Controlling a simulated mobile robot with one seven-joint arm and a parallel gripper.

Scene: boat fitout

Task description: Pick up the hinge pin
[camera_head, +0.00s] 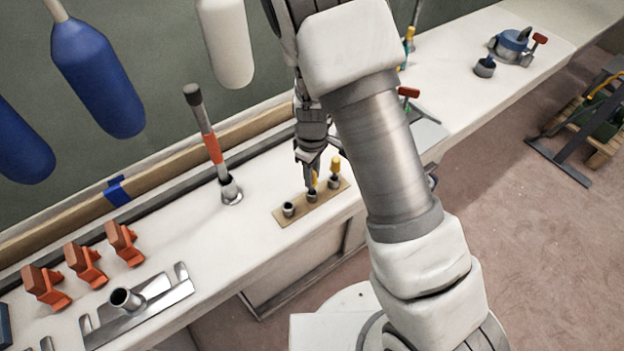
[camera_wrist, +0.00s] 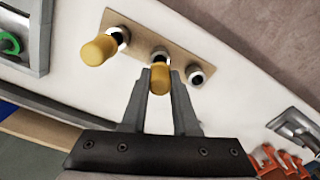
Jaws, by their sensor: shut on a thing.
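A yellow-headed hinge pin (camera_wrist: 160,80) is between the fingers of my gripper (camera_wrist: 160,72) in the wrist view. My gripper is shut on it. In the head view, my gripper (camera_head: 312,180) points down over the middle socket of a tan board (camera_head: 323,197), and a little of the held pin's yellow (camera_head: 315,178) shows. Its lower end is at or just above the middle socket; I cannot tell if it is still inside. A second yellow-headed pin (camera_head: 335,164) stands in the right socket; it also shows in the wrist view (camera_wrist: 98,49).
The board's left socket (camera_head: 288,209) is empty. An upright orange-gripped handle (camera_head: 213,150) stands left of the board. Orange clamps (camera_head: 85,265) and a metal plate with a tube (camera_head: 135,305) lie farther left. Blue fenders (camera_head: 97,75) and a white one (camera_head: 225,40) hang behind.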

